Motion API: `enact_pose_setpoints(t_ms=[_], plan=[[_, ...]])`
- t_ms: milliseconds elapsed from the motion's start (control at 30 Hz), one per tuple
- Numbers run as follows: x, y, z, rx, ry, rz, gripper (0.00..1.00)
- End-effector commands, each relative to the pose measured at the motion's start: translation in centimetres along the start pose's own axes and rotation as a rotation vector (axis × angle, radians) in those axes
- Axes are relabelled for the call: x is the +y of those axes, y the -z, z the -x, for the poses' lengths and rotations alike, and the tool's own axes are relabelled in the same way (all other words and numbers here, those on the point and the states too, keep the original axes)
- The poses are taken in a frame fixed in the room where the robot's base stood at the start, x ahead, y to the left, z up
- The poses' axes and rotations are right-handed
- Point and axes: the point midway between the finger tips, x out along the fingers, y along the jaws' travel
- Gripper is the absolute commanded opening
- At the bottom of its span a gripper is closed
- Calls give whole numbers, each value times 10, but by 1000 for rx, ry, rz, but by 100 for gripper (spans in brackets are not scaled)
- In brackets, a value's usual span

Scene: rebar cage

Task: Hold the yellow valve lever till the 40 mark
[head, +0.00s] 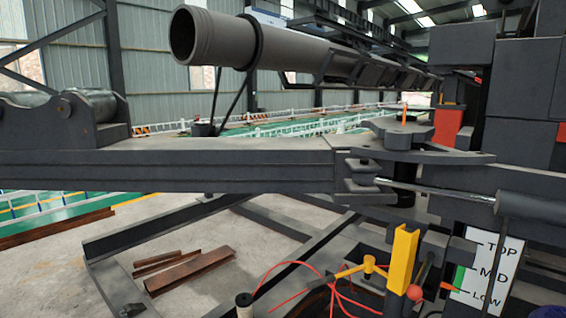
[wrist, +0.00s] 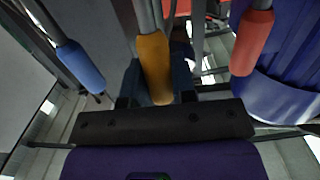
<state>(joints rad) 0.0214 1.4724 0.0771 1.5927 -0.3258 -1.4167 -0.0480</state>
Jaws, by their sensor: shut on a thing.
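In the wrist view the yellow valve lever (wrist: 155,66) stands in the middle, between a blue-handled lever (wrist: 80,66) on the left and a red-handled lever (wrist: 252,42) on the right. My gripper (wrist: 157,88) is shut on the yellow lever's grip, with one dark finger on each side. The levers and my gripper cannot be made out in the head view. There, a white gauge board (head: 487,270) reads TOP, MID and LOW, with a green strip at its left edge. An orange pointer (head: 449,288) lies between MID and LOW, nearer LOW. I see no number 40.
A yellow post (head: 402,262) and a red ball (head: 415,292) stand left of the board. Loose red cable (head: 310,268) and a spool (head: 244,302) are at the bottom. A long dark beam (head: 180,165) crosses the middle. Rusty bars (head: 188,270) lie on the floor.

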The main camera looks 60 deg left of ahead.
Motion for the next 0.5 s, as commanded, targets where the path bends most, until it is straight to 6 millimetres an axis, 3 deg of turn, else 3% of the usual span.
enact_pose_setpoints(t_ms=[167,200,267,500], plan=[[0,10,-18,-122,1,3,0],[1,7,-16,-120,0,1,34],[1,6,-16,-118,0,1,47],[0,6,-15,-119,0,1,47]])
